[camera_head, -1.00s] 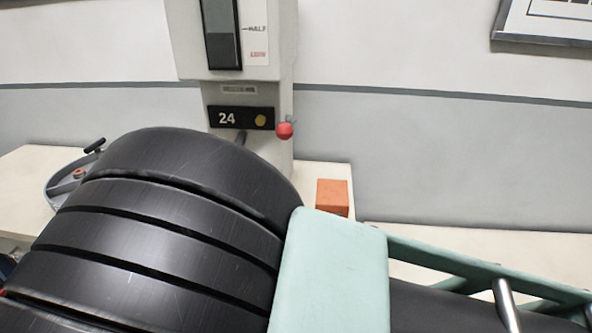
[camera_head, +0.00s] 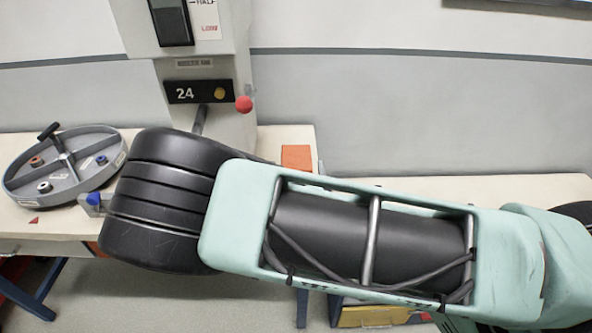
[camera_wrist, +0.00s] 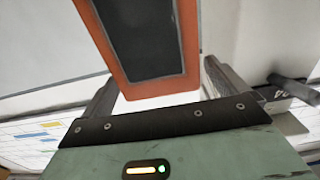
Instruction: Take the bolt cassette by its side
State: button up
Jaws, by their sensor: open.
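An orange block-like thing, which I take to be the bolt cassette (camera_wrist: 187,70), fills the top middle of the wrist view. It has an orange frame around a dark face. My gripper (camera_wrist: 160,72) is open, with one finger on each side of its near end. I see gaps beside it and cannot tell any contact. In the head view an orange block (camera_head: 297,157) stands on the bench behind my arm, its lower part hidden; it may be the same thing. My gripper is hidden there by my arm.
A grey dispenser column (camera_head: 203,100) marked 24, with a red knob (camera_head: 244,104), stands behind my arm. A round grey spoked tray (camera_head: 66,187) with small parts lies on the bench at left. The bench top (camera_head: 420,187) at right looks clear.

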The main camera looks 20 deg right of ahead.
aim_at(294, 157)
jog(key=shift+x, duration=1.3)
jog(key=c, duration=1.8)
jog(key=shift+r, duration=0.1)
jog(key=c, duration=0.3)
